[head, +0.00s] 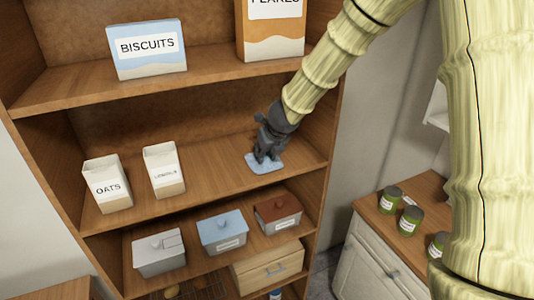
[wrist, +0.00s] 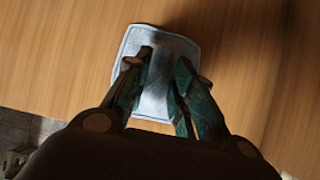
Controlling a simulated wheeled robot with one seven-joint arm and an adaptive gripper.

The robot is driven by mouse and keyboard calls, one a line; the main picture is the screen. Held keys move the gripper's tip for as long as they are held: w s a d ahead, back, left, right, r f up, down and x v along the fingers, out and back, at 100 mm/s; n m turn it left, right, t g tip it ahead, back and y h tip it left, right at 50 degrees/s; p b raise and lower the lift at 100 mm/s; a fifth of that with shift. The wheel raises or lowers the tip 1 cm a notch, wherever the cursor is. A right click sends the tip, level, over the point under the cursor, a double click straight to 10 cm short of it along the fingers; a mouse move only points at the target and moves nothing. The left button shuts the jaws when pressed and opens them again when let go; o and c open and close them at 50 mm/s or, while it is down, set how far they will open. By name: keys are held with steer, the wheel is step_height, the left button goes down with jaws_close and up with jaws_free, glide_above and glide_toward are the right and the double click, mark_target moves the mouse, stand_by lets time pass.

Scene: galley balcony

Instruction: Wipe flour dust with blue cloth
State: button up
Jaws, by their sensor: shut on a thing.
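The blue cloth (head: 265,164) lies flat on the right part of the middle shelf (head: 212,166). My gripper (head: 264,157) comes down from the upper right and is shut on the cloth. In the wrist view, my gripper (wrist: 160,92) has its two fingers over the cloth (wrist: 158,46), whose far edge and sides show beyond them. No flour dust can be made out on the shelf boards in either view; the fingers and cloth hide the wood under them.
Oats (head: 107,184) and another labelled carton (head: 164,170) stand left on the same shelf. A biscuits box (head: 147,50) and a flakes box (head: 270,32) stand above. Lidded tins (head: 221,233) sit below. Green jars (head: 390,199) stand on the right counter. The shelf between carton and cloth is clear.

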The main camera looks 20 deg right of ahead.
steer(key=shift+w+p, duration=0.3)
steer(key=shift+w, duration=0.35)
steer(key=shift+s, duration=0.15)
steer(key=shift+s+f+b, duration=0.15)
steer(key=shift+s+b, duration=0.2)
steer(key=shift+b, duration=0.15)
steer(key=shift+s, duration=0.3)
